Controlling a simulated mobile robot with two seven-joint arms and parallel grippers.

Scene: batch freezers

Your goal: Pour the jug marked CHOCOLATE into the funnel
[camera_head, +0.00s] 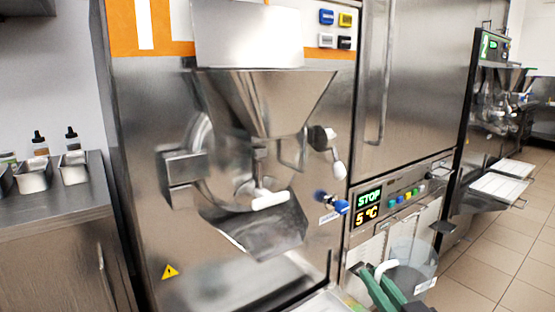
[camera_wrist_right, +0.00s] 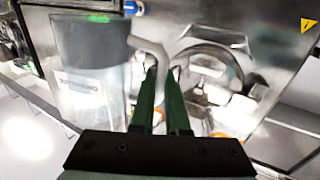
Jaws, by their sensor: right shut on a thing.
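The steel funnel (camera_head: 262,100) sits on the front of the batch freezer, with a steel plate (camera_head: 248,38) standing up behind its rim. A clear, greyish jug (camera_head: 416,258) is at the lower right of the head view, lower than the funnel and to its right. My right gripper (camera_head: 379,282) has its green fingers shut on the jug's pale handle. In the right wrist view the jug (camera_wrist_right: 88,70) is left of the gripper (camera_wrist_right: 163,78), with the handle (camera_wrist_right: 152,48) between the fingers. The jug's label is too blurred to read. My left gripper is not in view.
A spout chute (camera_head: 255,232) juts out below the funnel. A blue-tipped knob (camera_head: 338,204) and a white-handled lever (camera_head: 333,155) stick out at right. A side counter (camera_head: 50,212) with steel trays and bottles is at left. Tiled floor (camera_head: 515,240) lies open at right.

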